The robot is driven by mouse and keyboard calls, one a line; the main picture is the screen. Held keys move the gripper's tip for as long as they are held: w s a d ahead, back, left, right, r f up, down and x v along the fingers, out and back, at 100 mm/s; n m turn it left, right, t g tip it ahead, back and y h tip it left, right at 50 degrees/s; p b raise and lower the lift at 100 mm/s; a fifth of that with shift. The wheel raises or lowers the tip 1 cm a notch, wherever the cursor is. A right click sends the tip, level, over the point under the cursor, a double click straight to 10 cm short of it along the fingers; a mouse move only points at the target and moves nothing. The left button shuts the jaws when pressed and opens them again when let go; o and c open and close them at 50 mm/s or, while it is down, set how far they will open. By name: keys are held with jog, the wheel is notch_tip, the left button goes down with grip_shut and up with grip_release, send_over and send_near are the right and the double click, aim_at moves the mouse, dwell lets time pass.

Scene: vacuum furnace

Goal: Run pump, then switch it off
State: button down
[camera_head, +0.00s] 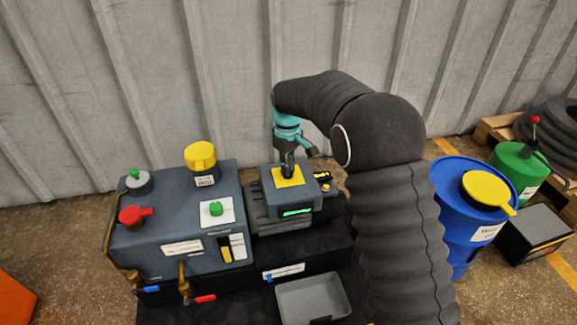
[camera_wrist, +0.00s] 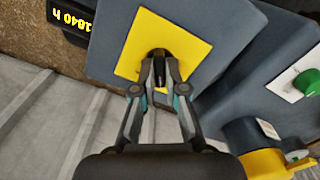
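The pump (camera_head: 283,197) is a dark grey unit with a yellow plate (camera_head: 299,180) on top and a lit green display (camera_head: 297,212) on its front. The yellow plate also shows in the wrist view (camera_wrist: 190,40). A dark switch (camera_wrist: 158,54) stands at the middle of the plate, mostly hidden by my fingertips. My gripper (camera_head: 288,170) points down at the plate, and its fingers (camera_wrist: 160,72) close in around the switch. The switch's exact setting is hidden.
Left of the pump is a grey housing (camera_head: 150,250) with a green knob (camera_head: 216,208), red handle (camera_head: 136,215) and yellow cap (camera_head: 200,156). An empty grey tray (camera_head: 313,299) lies in front. A blue drum (camera_head: 455,235) stands right. A corrugated wall (camera_head: 230,60) is behind.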

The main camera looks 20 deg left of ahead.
jog(key=shift+m, duration=0.3)
jog(key=shift+r+m+p, duration=0.1)
jog(key=shift+m+p, duration=0.6)
jog(key=shift+m, duration=0.2)
jog(key=m+p, duration=0.1)
jog(key=m, duration=0.2)
jog(key=shift+m, duration=0.3)
jog(key=m+p, duration=0.2)
jog(key=m, duration=0.3)
jog(key=shift+w+m, duration=0.1)
jog(key=shift+m, duration=0.6)
jog(key=c, duration=1.2)
grip_release()
jog(key=shift+d, duration=0.1)
notch_tip(320, 180, up, 12)
jog(key=shift+f, duration=0.1)
